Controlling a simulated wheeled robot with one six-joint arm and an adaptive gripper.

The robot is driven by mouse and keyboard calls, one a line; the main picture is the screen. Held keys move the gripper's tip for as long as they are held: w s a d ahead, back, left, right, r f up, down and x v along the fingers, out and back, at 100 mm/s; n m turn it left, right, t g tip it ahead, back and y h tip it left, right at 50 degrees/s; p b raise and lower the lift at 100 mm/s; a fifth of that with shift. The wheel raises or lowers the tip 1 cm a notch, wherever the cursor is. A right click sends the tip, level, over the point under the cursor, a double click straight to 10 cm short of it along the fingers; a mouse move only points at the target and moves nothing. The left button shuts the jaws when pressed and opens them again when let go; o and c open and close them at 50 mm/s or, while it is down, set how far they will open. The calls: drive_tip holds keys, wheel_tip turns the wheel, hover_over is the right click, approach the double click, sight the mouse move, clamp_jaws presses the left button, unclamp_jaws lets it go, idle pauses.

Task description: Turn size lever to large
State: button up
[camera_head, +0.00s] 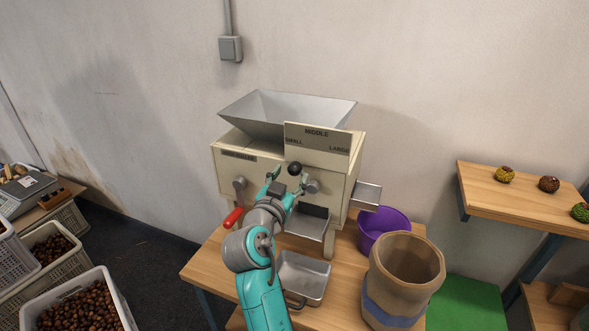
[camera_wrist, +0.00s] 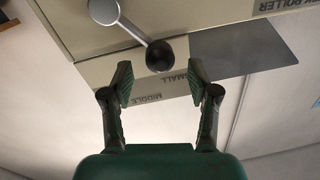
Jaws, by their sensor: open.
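The size lever (camera_head: 304,178) is on the front of the cream machine (camera_head: 234,171), its round black knob (camera_head: 295,168) tilted up and to the left of its pivot, towards SMALL. The label plate (camera_head: 318,140) above it reads SMALL, MIDDLE and LARGE, with LARGE on the right. My gripper (camera_head: 286,183) is open at the machine's front, just below the knob. In the wrist view the gripper (camera_wrist: 161,80) has its fingers apart, and the black knob (camera_wrist: 160,55) is centred just beyond the gap between the fingertips. Contact is not visible.
A red-handled crank (camera_head: 233,217) hangs left of my gripper. A metal tray (camera_head: 305,276) sits below on the wooden table (camera_head: 205,265). A purple bucket (camera_head: 382,222) and a brown sack-like container (camera_head: 405,275) stand on the right. Chestnut crates (camera_head: 72,305) stand at the left.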

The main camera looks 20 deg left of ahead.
sight(292, 173)
drive_tip(key=shift+w+a, duration=0.15)
drive_tip(key=shift+w, duration=1.95)
